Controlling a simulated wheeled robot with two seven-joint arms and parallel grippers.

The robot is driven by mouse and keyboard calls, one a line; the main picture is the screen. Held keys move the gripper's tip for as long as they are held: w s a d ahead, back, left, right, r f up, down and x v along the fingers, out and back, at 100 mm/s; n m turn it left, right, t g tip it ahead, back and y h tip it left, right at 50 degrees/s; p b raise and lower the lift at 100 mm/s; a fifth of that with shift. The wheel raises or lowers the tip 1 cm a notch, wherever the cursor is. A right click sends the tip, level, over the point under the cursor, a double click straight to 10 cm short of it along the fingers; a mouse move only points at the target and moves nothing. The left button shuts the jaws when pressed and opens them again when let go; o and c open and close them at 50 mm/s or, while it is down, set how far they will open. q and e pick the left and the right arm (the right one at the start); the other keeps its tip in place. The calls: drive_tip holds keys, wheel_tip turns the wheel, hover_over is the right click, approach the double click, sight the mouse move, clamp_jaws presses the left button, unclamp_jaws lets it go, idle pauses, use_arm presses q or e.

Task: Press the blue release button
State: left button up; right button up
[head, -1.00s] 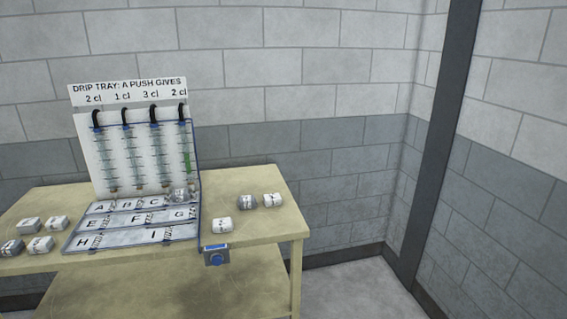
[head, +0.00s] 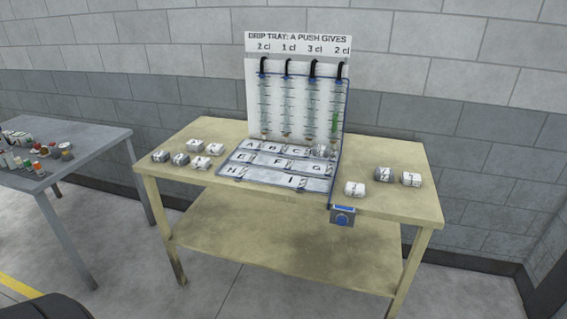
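The blue release button (head: 342,219) is on a small grey box with a blue top, fixed to the front edge of the wooden table, right of its middle. A blue line runs from the box up the side of the drip tray board. The board (head: 253,100) stands upright on the table with several clear tubes, one holding green fluid, under a sign (head: 297,43) reading "DRIP TRAY: A PUSH GIVES". The lettered tray (head: 262,174) lies in front of it. Neither of my grippers is in view.
The wooden table (head: 390,214) has a lower shelf (head: 270,238). Several small white and grey blocks lie on its left side and a few on its right. A grey table (head: 88,141) with small bottles stands at the left. The floor in front is clear.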

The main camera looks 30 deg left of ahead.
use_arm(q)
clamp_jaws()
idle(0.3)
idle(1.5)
